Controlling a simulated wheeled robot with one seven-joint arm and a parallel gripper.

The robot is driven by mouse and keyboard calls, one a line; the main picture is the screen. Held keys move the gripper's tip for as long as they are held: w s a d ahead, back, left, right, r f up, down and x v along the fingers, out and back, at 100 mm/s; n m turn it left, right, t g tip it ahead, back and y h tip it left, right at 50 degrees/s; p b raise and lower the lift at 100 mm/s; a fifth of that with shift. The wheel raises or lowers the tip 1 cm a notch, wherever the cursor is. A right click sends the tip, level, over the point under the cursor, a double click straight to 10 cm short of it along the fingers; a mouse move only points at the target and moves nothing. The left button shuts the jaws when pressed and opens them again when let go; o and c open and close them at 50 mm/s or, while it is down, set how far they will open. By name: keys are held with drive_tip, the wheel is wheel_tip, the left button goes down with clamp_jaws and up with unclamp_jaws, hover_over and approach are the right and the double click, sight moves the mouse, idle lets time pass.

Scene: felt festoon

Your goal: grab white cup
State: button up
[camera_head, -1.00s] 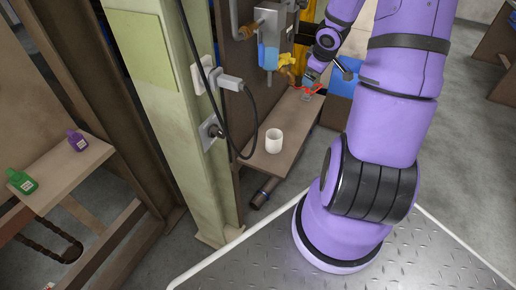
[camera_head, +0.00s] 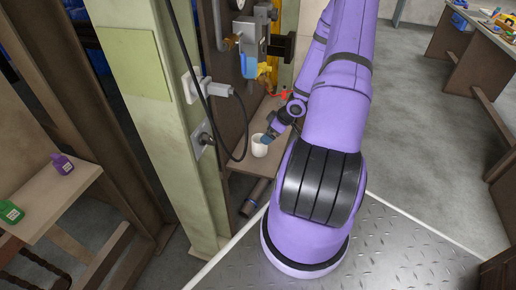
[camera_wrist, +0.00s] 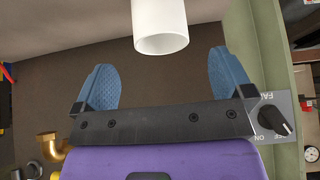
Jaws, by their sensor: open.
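The white cup (camera_head: 259,146) stands upright on a narrow wooden shelf (camera_head: 240,161) beside the green post in the head view. In the wrist view the white cup (camera_wrist: 160,24) shows at the top centre, cut off by the frame edge. My gripper (camera_wrist: 158,72) is open, its two blue fingertips spread wide with nothing between them. The cup lies just beyond the fingertips in that view, roughly centred on the gap. In the head view my gripper (camera_head: 267,138) is right beside the cup on its upper right side; I cannot tell whether they touch.
The green post (camera_head: 160,120) with a plug and hanging black cable (camera_head: 246,130) stands close left of the cup. A blue dispenser with a yellow part (camera_head: 266,72) is behind it. A side shelf at left holds a purple bottle (camera_head: 63,164) and a green bottle (camera_head: 10,211).

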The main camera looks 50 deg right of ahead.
sight(260, 146)
drive_tip(key=shift+x, duration=3.65)
drive_tip(key=shift+w, duration=0.1)
drive_tip(key=c, duration=1)
drive_tip(key=shift+r, duration=0.1)
